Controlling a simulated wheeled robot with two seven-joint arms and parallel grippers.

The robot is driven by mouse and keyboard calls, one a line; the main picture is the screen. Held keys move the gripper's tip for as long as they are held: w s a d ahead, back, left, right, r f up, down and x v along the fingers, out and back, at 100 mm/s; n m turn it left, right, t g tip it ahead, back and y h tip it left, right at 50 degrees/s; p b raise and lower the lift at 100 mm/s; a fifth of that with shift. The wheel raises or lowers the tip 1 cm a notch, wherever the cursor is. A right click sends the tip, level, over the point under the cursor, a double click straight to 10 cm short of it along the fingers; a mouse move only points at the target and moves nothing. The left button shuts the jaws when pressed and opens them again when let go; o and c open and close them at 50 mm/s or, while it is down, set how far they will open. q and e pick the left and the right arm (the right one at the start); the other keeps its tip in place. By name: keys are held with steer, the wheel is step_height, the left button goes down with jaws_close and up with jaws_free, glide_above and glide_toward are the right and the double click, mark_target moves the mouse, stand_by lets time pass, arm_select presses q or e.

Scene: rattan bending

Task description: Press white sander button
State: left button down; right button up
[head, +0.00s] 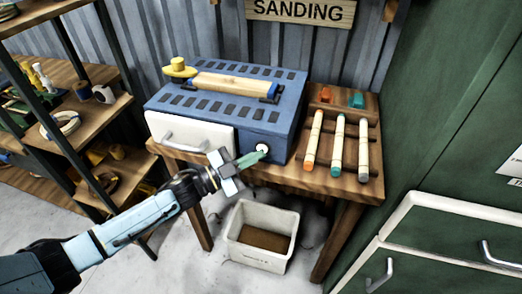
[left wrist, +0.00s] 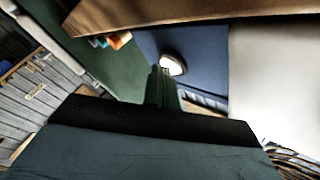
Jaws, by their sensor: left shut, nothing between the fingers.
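The sander (head: 222,104) is a blue box with dark slots on top and a white drawer front, standing on a wooden table. Its white round button (head: 262,147) is on the blue front face, right of the drawer. My left gripper (head: 262,153) is shut and empty, its green fingertips right at the button in the head view. Whether they touch it cannot be told. In the left wrist view the white button (left wrist: 173,65) shows just beyond the fingertips (left wrist: 160,72), which overlap its lower left edge. My right gripper is not in view.
The wooden table (head: 345,186) holds several sticks with orange and teal ends on its right side. A white bin (head: 237,246) stands on the floor below. Shelves (head: 75,120) stand at left and a green cabinet (head: 460,130) at right.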

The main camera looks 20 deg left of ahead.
arm_select(q)
steer(key=shift+s, duration=0.15)
steer(key=shift+s+p, duration=0.2)
steer(key=shift+p, duration=0.1)
steer(key=shift+s, duration=0.1)
steer(key=shift+s+a+p, duration=0.15)
steer(key=shift+s+p, duration=1.45)
steer(key=shift+s, duration=1.35)
